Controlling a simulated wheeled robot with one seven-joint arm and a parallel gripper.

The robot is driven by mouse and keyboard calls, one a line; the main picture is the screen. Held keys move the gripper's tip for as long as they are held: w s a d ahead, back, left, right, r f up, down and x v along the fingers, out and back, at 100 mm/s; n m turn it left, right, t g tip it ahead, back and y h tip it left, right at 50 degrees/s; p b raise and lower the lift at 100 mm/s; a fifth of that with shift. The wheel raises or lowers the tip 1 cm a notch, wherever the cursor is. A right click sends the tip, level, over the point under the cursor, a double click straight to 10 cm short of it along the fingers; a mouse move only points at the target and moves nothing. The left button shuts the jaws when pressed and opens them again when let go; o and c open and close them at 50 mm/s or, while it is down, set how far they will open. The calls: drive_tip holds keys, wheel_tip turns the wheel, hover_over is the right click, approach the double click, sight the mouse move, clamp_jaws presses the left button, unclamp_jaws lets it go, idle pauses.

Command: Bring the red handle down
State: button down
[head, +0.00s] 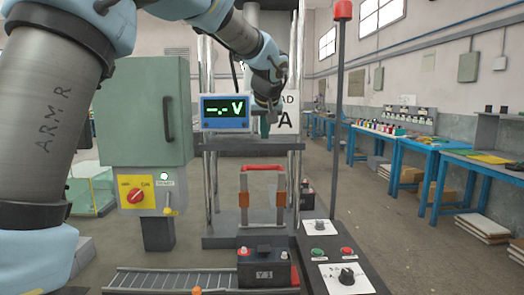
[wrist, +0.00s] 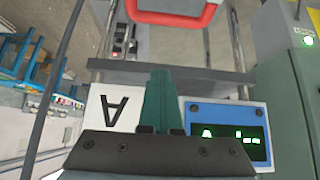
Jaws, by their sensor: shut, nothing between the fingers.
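The red handle (head: 261,168) is a crossbar on two upright grey legs with red-orange lower ends. It stands raised on the press-like frame (head: 252,241), behind a dark battery (head: 264,268) labelled Y 1. In the wrist view the handle (wrist: 172,16) shows at the top edge, with a gap between it and my fingertips. My gripper (head: 265,131) hangs above the handle, in front of the white sign and beside the blue display. In the wrist view my gripper (wrist: 160,73) has its green fingers together, with nothing between them.
A blue voltage display (head: 226,111) is close to my gripper on the left. A dark crossbeam (head: 262,144) spans the frame between gripper and handle height. A green cabinet (head: 145,110) stands left, a button console (head: 340,262) right. A roller conveyor (head: 165,280) runs in front.

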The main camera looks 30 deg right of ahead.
drive_tip(key=p+x, duration=0.3)
drive_tip(key=x, duration=0.6)
drive_tip(key=s+f, duration=0.1)
drive_tip(key=s+a+f, duration=0.1)
drive_tip(key=s, duration=0.1)
drive_tip(key=shift+s+a, duration=0.1)
drive_tip(key=shift+a, duration=0.1)
drive_tip(key=shift+s+f+b, duration=0.1)
drive_tip(key=shift+f+b, duration=0.05)
drive_tip(key=shift+b, duration=0.35)
